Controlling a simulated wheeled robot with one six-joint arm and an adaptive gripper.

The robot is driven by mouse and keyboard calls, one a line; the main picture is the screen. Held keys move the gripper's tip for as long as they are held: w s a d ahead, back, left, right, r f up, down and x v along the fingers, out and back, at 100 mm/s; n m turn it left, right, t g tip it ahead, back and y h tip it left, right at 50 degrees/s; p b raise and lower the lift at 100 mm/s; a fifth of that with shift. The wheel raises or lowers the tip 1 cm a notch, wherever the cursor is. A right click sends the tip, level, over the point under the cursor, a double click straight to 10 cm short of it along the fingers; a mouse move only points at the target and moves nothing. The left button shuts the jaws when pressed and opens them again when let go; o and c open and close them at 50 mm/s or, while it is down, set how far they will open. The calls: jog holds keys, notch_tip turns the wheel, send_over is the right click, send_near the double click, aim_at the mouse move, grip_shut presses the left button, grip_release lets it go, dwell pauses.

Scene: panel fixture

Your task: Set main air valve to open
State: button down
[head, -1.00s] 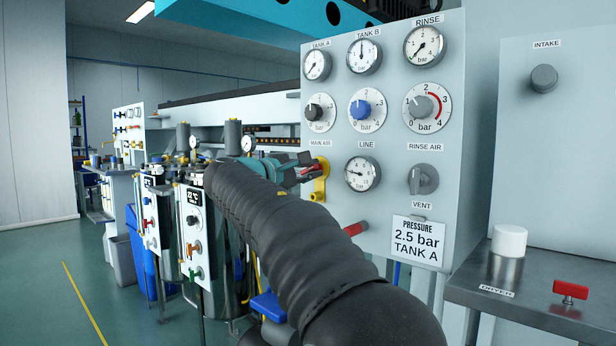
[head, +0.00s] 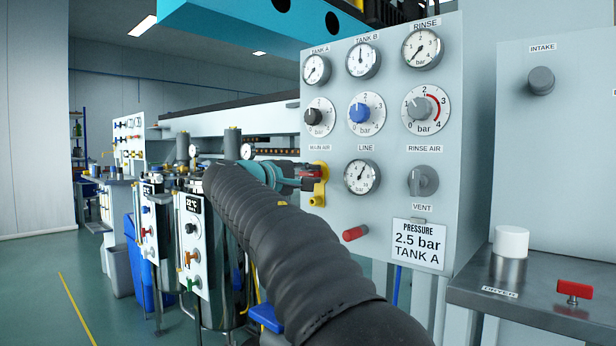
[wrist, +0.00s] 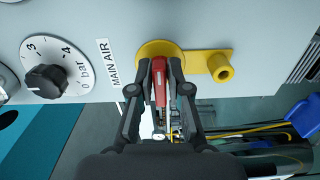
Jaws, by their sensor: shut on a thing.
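The main air valve is a yellow body (head: 318,190) with a red handle (head: 313,174), under the MAIN AIR label on the panel. In the head view the handle lies about level. In the wrist view the yellow body (wrist: 196,58) is at the top and the red handle (wrist: 159,82) lies between my fingers. My gripper (wrist: 160,75) is shut on the handle, one finger on each side. In the head view my gripper (head: 300,178) reaches the valve from the left, and my arm hides what is behind it.
The LINE gauge (head: 362,177) is right of the valve, and the rinse air knob (head: 423,181) is further right. A red-ended peg (head: 355,233) sticks out below. A black knob (wrist: 46,81) is close by in the wrist view. Tank units (head: 196,235) stand at left.

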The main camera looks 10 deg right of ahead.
jog(key=shift+d+f, duration=0.1)
jog(key=c, duration=1.2)
grip_release()
jog(key=shift+d, duration=0.15)
jog(key=shift+a, duration=0.2)
jog(key=shift+s+a, duration=0.15)
jog(key=shift+s, duration=0.05)
jog(key=v, duration=1.1)
jog(key=shift+s+a, duration=0.15)
jog(key=shift+a, duration=0.1)
